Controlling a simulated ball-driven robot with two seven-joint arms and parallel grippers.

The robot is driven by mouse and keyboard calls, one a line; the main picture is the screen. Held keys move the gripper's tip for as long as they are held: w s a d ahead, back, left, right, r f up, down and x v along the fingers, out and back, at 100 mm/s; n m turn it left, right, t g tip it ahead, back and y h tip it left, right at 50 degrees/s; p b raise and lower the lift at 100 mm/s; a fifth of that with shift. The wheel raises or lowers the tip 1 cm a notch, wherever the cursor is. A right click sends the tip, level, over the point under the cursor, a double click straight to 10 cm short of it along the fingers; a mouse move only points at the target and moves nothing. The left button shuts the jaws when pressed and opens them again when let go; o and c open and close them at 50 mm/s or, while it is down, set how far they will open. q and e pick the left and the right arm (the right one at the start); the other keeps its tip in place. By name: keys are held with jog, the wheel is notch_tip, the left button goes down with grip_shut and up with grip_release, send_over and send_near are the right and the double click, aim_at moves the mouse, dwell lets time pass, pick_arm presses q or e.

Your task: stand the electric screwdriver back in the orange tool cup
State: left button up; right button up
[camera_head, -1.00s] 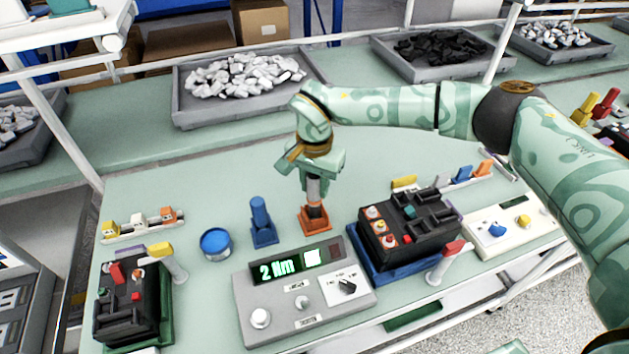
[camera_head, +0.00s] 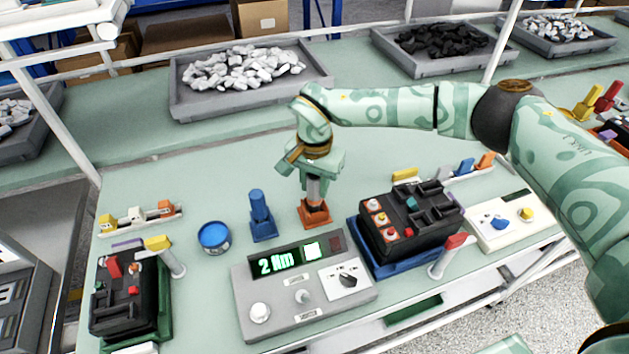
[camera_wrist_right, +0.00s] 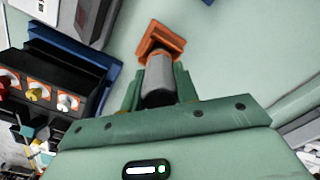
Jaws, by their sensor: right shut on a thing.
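The electric screwdriver (camera_head: 314,188) has a grey body with an orange band and stands upright in the orange tool cup (camera_head: 314,217). My right gripper (camera_head: 312,176) is shut on the screwdriver's upper part, directly above the cup. In the right wrist view the grey screwdriver body (camera_wrist_right: 160,82) sits between the two green fingers, with the orange cup (camera_wrist_right: 160,42) beyond it. The screwdriver's tip is hidden inside the cup. My left gripper is not in view.
A blue cup with a blue tool (camera_head: 261,215) stands just left of the orange cup. A grey torque tester (camera_head: 304,283) reading "2 Nm" is in front. A black breaker (camera_head: 408,222) on a blue base stands to the right. A round blue tin (camera_head: 214,238) is farther left.

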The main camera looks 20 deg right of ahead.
jog(key=o, duration=1.1)
notch_tip(320, 180, up, 16)
jog(key=shift+r+p, duration=0.1)
jog(key=shift+p, duration=0.95)
